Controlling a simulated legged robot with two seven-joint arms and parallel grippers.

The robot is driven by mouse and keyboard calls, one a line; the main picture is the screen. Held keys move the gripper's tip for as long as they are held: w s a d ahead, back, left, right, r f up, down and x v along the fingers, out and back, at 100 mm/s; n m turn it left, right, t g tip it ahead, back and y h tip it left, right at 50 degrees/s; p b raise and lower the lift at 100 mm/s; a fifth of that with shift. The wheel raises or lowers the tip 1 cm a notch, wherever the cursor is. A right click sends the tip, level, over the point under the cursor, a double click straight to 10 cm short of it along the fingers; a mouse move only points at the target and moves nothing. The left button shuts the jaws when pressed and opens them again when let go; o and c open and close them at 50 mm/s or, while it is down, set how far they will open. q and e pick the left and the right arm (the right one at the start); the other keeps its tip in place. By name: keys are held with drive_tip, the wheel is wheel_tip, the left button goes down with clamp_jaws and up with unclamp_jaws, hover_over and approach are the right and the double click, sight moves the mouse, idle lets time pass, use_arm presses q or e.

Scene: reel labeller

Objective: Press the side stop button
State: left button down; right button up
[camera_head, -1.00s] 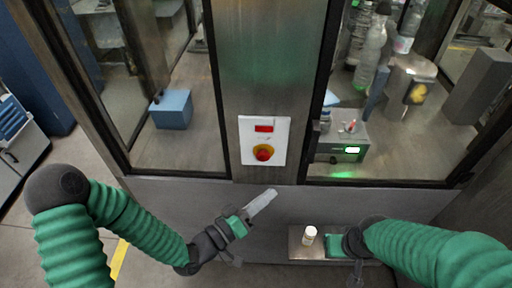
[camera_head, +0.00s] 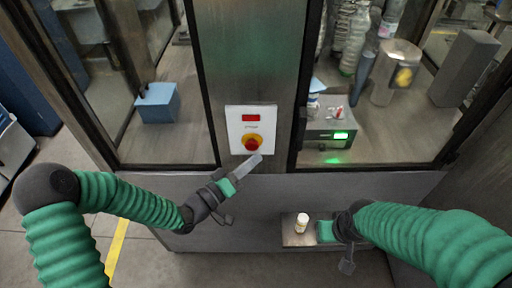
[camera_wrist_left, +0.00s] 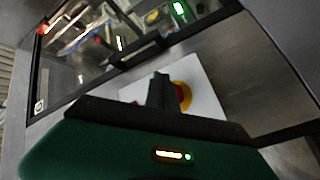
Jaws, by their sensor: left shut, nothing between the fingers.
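The stop button (camera_head: 251,143) is a red knob on a yellow round base, on a white panel (camera_head: 239,120) fixed to the metal column. A small red display sits above it. My left gripper (camera_head: 256,160) is shut and empty, its tip just below the button in the head view. In the left wrist view the red and yellow button (camera_wrist_left: 181,95) shows just right of the dark fingers (camera_wrist_left: 161,90), partly behind them. I cannot tell whether the tip touches it. My right gripper (camera_head: 325,230) is by the small shelf, its fingers mostly hidden.
A metal shelf (camera_head: 297,238) holds a small white-capped bottle (camera_head: 302,222). Dark-framed glass panes flank the column. Behind them are a blue box (camera_head: 158,103) on the left and a device with a green light (camera_head: 332,126) on the right.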

use_arm(q)
drive_tip(key=shift+w+a, duration=0.4)
drive_tip(key=shift+a, duration=0.1)
use_arm(e)
drive_tip(key=shift+a+r, duration=0.1)
drive_tip(key=shift+a, duration=0.35)
idle(0.6)
use_arm(q)
drive_tip(key=shift+a, duration=0.2)
use_arm(e)
drive_tip(key=shift+a, duration=0.25)
use_arm(q)
drive_tip(key=shift+w, duration=0.1)
drive_tip(key=shift+w+d, duration=0.25)
drive_tip(key=shift+w, duration=0.05)
use_arm(e)
drive_tip(key=shift+d, duration=0.15)
